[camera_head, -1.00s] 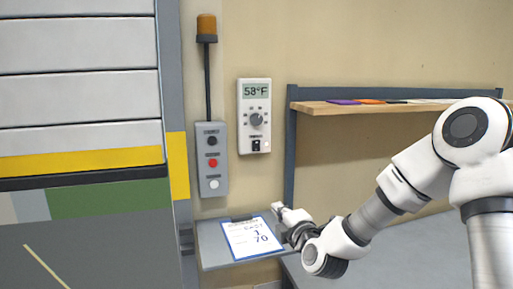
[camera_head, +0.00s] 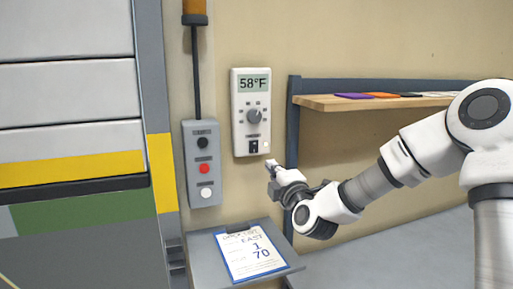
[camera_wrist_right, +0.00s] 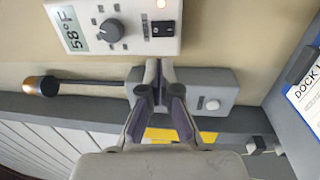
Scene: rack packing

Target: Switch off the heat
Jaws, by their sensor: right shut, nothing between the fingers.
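A white wall thermostat (camera_head: 238,125) reads 58°F, with a round grey dial (camera_head: 254,116) in its middle and a small black rocker switch (camera_head: 253,146) near its bottom. In the right wrist view the thermostat (camera_wrist_right: 118,43) lies sideways at the top, its switch (camera_wrist_right: 163,29) beside a small lit orange lamp (camera_wrist_right: 145,29). My right gripper (camera_head: 270,165) is shut and empty, just below and right of the thermostat in the head view. Its fingertips (camera_wrist_right: 158,68) appear below the switch in the wrist view, apart from it. My left gripper is not in view.
A grey button box (camera_head: 203,180) with black, red and white buttons hangs left of the thermostat, under an amber beacon (camera_head: 195,8). A clipboard (camera_head: 248,250) lies on a small grey ledge below. A wooden shelf (camera_head: 330,103) is to the right.

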